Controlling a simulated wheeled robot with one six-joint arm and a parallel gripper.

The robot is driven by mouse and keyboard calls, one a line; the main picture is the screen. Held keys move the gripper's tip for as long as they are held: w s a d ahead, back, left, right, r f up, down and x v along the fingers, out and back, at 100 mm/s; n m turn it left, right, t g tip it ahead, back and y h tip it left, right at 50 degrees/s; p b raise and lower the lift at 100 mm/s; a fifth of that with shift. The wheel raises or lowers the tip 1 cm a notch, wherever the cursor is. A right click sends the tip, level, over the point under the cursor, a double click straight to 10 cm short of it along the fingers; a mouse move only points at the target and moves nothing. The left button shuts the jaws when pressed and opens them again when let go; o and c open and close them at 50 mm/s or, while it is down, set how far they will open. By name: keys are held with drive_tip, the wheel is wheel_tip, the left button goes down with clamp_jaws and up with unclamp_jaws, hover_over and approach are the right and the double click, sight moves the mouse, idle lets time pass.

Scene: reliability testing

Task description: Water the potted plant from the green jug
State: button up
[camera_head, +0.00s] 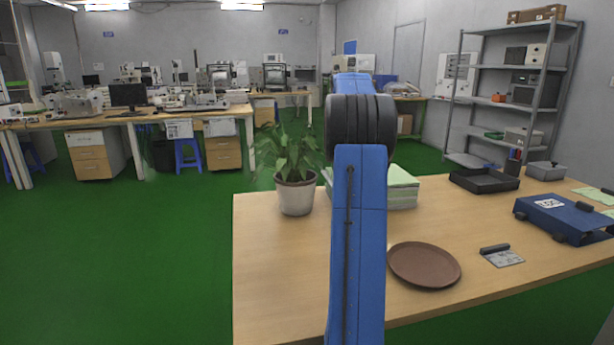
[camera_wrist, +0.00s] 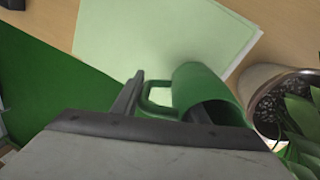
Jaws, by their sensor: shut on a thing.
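The green jug (camera_wrist: 196,88) is in the wrist view, its open mouth facing the lower right of the picture. My gripper (camera_wrist: 148,104) is shut on the jug's handle. The potted plant (camera_head: 295,165) stands upright in a pale pot at the table's left far part in the head view. In the wrist view its pot (camera_wrist: 272,92) and leaves are just right of the jug's mouth, with a small gap. The jug and my gripper are hidden behind my blue arm in the head view. I see no water, and cannot tell how far the jug tilts.
A stack of pale green paper (camera_head: 402,188) lies beside the plant. A brown round plate (camera_head: 424,265), a small card (camera_head: 503,257), a black tray (camera_head: 484,180) and a blue device (camera_head: 562,217) are on the table (camera_head: 275,285). The table's front left is clear.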

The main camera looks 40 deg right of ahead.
drive_tip(key=shift+w+a+r+g+h, duration=0.15)
drive_tip(key=shift+a+r+h, duration=0.15)
drive_tip(key=shift+r+h, duration=0.2)
drive_tip(key=shift+w+a+r+g+h, duration=0.15)
drive_tip(key=shift+a+r+h, duration=0.15)
drive_tip(key=shift+r+h, duration=0.15)
drive_tip(key=shift+w+a+r+g+h, duration=0.1)
drive_tip(key=shift+a+r+g+h, duration=0.2)
drive_tip(key=shift+a+h, duration=0.5)
drive_tip(key=shift+w+a+r+h, duration=0.25)
drive_tip(key=shift+a+r+h, duration=0.3)
drive_tip(key=shift+r+h, duration=0.35)
drive_tip(key=shift+a+r+g+h, duration=0.1)
drive_tip(key=shift+a+g+h, duration=0.25)
drive_tip(key=shift+h, duration=0.4)
drive_tip(key=r+h, duration=0.1)
drive_tip(key=r+b, duration=0.1)
drive_tip(key=r, duration=0.1)
drive_tip(key=r+g+h, duration=0.1)
drive_tip(key=shift+w+a+r+h+b, duration=0.2)
drive_tip(key=shift+a+r+h+b, duration=0.1)
drive_tip(key=shift+a+r+b, duration=0.1)
drive_tip(key=shift+w+r, duration=0.1)
drive_tip(key=shift+a+r+b, duration=0.2)
drive_tip(key=shift+a+b, duration=0.2)
drive_tip(key=shift+b, duration=0.1)
drive_tip(key=shift+a+r+h+b, duration=0.1)
drive_tip(key=shift+r+h+b, duration=0.3)
drive_tip(key=shift+r+b, duration=0.15)
